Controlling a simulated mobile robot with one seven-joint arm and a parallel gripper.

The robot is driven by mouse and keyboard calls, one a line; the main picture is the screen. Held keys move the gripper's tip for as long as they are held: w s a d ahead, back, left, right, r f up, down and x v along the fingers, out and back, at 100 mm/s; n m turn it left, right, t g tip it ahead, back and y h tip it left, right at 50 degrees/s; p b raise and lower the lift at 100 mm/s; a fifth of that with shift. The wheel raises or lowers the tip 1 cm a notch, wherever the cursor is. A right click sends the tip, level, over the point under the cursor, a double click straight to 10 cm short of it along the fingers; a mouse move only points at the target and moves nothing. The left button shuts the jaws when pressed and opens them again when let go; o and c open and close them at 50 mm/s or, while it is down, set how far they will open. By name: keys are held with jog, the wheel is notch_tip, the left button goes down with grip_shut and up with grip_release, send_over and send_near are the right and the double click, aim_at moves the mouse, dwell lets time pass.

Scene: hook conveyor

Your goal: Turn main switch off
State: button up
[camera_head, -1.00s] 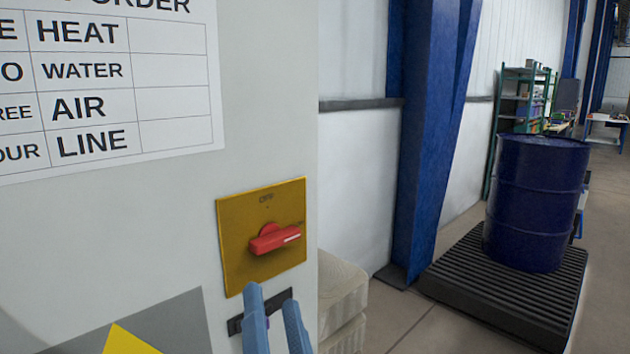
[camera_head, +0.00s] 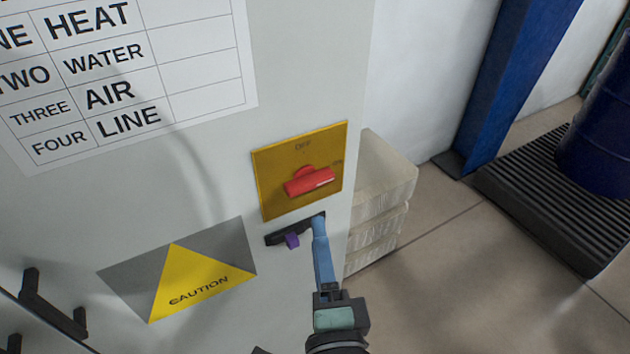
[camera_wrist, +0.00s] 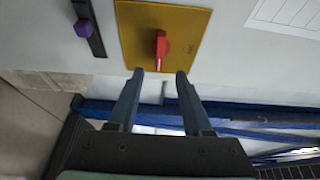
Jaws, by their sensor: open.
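The main switch is a red knob (camera_head: 310,181) on a square yellow plate (camera_head: 275,197) on a light grey cabinet. Its handle lies roughly level in the head view, its end toward the mark at the right; "OFF" is printed at the top. My gripper (camera_head: 319,222) is in front of the cabinet, just below the plate in the head view, where its fingers overlap. In the wrist view my open, empty gripper (camera_wrist: 160,73) has the red knob (camera_wrist: 162,49) just beyond its tips, lined up with the gap. No contact is visible.
A black strip (camera_head: 276,238) with a purple knob (camera_head: 292,240) is below the plate. A caution sign (camera_head: 205,270) and black handle (camera_head: 50,305) are lower left. Pale stacked blocks (camera_head: 375,215) stand behind the cabinet. A blue drum (camera_head: 600,140) stands on a black pallet (camera_head: 560,215).

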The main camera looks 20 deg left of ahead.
aim_at(312, 188)
jog(key=p+x, duration=0.2)
jog(key=x, duration=0.8)
jog(key=shift+d+p, duration=0.1)
jog(key=shift+p, duration=0.25)
grip_shut()
